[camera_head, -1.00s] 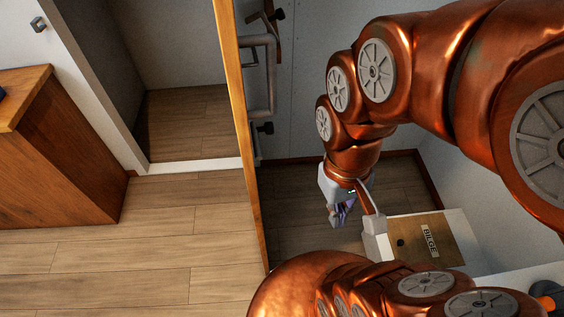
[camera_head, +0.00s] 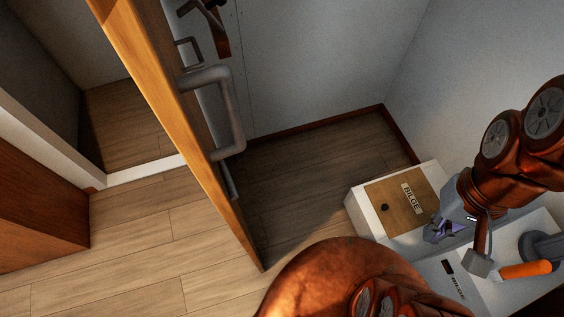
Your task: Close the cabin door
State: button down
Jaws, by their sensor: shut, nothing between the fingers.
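The cabin door (camera_head: 166,88) is a wooden-edged panel standing open, seen nearly edge-on left of centre. A grey bar handle (camera_head: 232,110) is on its right face. The doorway opening (camera_head: 128,118) with a pale sill is to the left of the door. My gripper (camera_head: 432,234) is at the lower right, above the white bilge box, well to the right of the door and apart from it. It is shut and empty. Whether it touches the box cannot be told.
A white box with a wooden bilge panel (camera_head: 381,206) stands on the right. Near it are a second bilge label and an orange-handled lever (camera_head: 525,270). A wooden cabinet (camera_head: 35,215) is at the left. Floor (camera_head: 320,185) is clear between door and box.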

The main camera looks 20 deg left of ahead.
aim_at(139, 31)
jog(key=z, duration=0.3)
jog(key=k, duration=0.2)
jog(key=u, duration=1.25)
jog(key=k, duration=1.2)
jog(key=u, duration=1.1)
jog(key=i, duration=0.5)
